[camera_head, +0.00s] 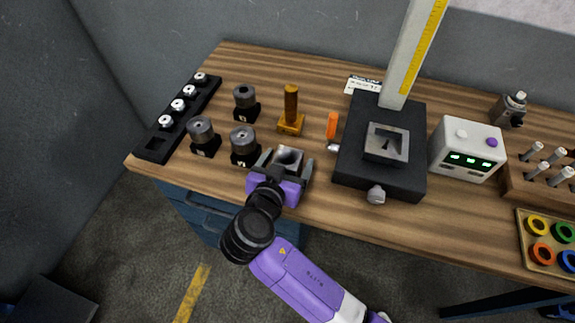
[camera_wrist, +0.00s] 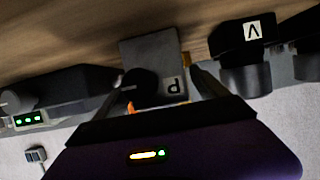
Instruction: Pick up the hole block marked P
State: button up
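The grey hole block marked P (camera_wrist: 155,52) stands on the wooden bench in the wrist view, its white P label upside down and a dark round hole in its face. In the head view the same grey block (camera_head: 289,155) sits near the bench's front edge. My gripper (camera_head: 286,163) is open, with one finger on either side of the block. In the wrist view a gap shows between the right finger and the block; contact on the left side cannot be told.
Several black-based pieces with grey cylinders (camera_head: 243,143) stand left of my gripper; one nearby is labelled V (camera_wrist: 255,29). A brass-coloured post (camera_head: 291,105) stands behind, with an orange piece (camera_head: 332,125) beside it. A black measuring stand (camera_head: 350,170) is close on the right.

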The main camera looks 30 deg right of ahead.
grip_shut()
jog(key=shift+r, duration=0.25)
